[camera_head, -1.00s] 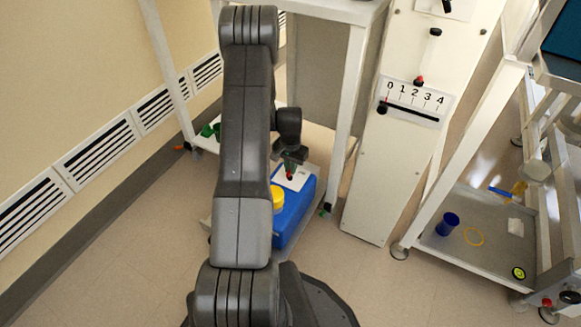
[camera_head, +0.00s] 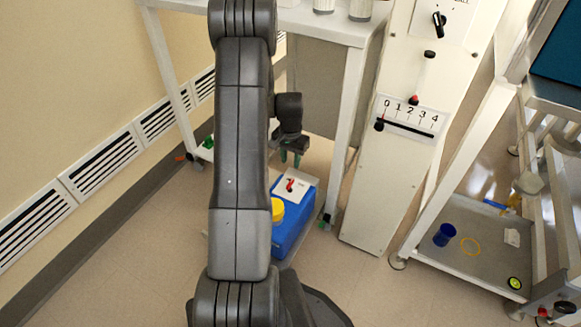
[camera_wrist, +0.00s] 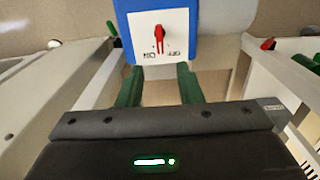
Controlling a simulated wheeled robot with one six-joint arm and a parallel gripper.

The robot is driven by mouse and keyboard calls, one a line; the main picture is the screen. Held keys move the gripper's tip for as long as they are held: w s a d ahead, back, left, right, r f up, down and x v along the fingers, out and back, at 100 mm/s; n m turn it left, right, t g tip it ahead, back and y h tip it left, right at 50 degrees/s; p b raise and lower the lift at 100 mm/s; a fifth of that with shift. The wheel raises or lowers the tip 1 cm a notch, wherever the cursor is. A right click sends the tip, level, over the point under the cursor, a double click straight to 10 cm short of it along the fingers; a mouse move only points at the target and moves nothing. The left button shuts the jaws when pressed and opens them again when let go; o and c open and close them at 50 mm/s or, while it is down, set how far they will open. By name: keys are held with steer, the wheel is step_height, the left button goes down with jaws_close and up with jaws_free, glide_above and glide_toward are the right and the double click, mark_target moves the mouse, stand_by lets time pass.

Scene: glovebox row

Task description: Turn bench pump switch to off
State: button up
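The bench pump is a blue box (camera_head: 292,230) with a yellow cap (camera_head: 277,209), low beside the table; my arm covers its left part. On its top is a white plate with a red switch (camera_head: 290,185). In the wrist view, the red switch (camera_wrist: 159,38) sits on the white plate (camera_wrist: 178,24) with ON and OFF labels upside down, ON left and OFF right. I cannot tell surely which label it points to.
A white panel (camera_head: 378,190) with a 0 to 4 slider scale (camera_head: 408,115) stands to the right. A table leg (camera_head: 345,130) is close to the pump's right. A cart's lower shelf (camera_head: 465,260) at right holds a blue cup (camera_head: 445,234). The floor in front is clear.

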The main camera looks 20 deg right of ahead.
mark_target(291, 182)
step_height(291, 182, up, 3)
steer(key=shift+r, duration=0.1)
stand_by(0.4)
step_height(291, 182, down, 14)
steer(key=b, duration=0.3)
steer(key=shift+r+b, duration=0.1)
steer(key=shift+b, duration=0.25)
steer(key=shift+r, duration=0.1)
